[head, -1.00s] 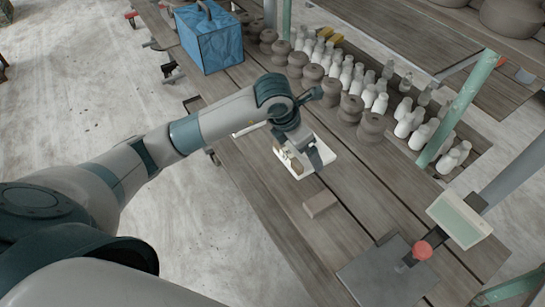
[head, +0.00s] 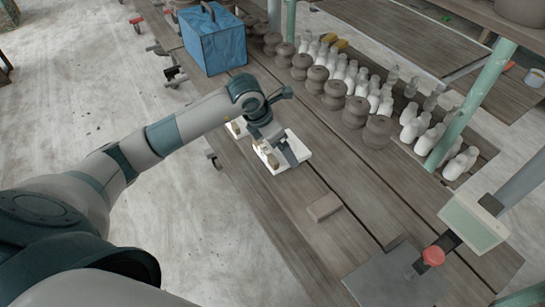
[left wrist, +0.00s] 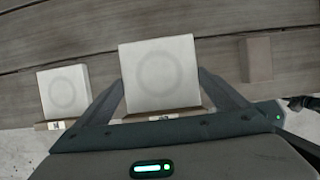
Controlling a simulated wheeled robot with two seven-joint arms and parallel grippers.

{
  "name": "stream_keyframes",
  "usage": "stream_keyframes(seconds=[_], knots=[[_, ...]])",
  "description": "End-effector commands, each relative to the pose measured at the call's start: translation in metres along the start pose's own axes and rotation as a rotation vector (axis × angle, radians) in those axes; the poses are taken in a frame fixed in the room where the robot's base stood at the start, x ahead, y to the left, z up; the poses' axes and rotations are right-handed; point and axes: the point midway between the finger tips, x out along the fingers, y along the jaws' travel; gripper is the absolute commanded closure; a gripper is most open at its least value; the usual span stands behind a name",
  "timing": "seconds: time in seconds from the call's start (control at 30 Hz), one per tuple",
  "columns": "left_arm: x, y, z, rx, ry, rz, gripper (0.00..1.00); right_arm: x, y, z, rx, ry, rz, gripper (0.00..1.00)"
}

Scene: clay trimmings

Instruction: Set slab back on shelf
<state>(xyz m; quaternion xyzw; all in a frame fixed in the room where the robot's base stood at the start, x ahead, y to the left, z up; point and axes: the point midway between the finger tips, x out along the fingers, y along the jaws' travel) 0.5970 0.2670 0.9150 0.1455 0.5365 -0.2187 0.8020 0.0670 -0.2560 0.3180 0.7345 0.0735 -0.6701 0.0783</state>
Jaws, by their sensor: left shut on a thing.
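A pale square slab (left wrist: 160,68) with a faint ring mark is between the two fingers of my left gripper (left wrist: 162,88), which is shut on it. A tan strip (left wrist: 162,114) with a small label is at the slab's near edge. In the head view the slab (head: 297,148) is under my left gripper (head: 279,154), over the plank table. I cannot tell whether it touches the planks. A similar smaller-looking slab (left wrist: 64,91) is to its left, apart from it, and is partly hidden by my arm in the head view (head: 236,128). My right gripper is not in view.
A brown block (head: 323,207) lies on the planks (head: 345,225) to the right of the slab. Brown pots (head: 355,112) and white bottles (head: 386,104) stand in rows behind. A blue box (head: 212,40) is farther left. A scale with a grey plate (head: 395,275) is at front right.

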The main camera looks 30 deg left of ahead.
Motion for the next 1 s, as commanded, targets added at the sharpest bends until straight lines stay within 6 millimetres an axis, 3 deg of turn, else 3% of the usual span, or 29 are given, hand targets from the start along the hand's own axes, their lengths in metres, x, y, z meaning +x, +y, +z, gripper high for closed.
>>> stream_keyframes(seconds=[0.2,0.57,0.73,0.87,1.0], knots=[[0.011,0.023,-0.011,-0.001,-0.002,0.001,0.45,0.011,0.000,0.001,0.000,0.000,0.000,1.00],[0.011,0.025,-0.011,0.000,-0.002,0.000,0.45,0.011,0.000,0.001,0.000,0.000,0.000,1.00],[0.022,0.024,-0.017,0.000,-0.001,-0.001,0.45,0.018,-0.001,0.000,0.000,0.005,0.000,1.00],[0.035,0.025,-0.022,-0.001,-0.001,0.001,0.45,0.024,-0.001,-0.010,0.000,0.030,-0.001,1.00],[0.044,0.025,-0.025,-0.001,-0.002,0.001,0.45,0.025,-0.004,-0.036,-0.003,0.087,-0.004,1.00]])
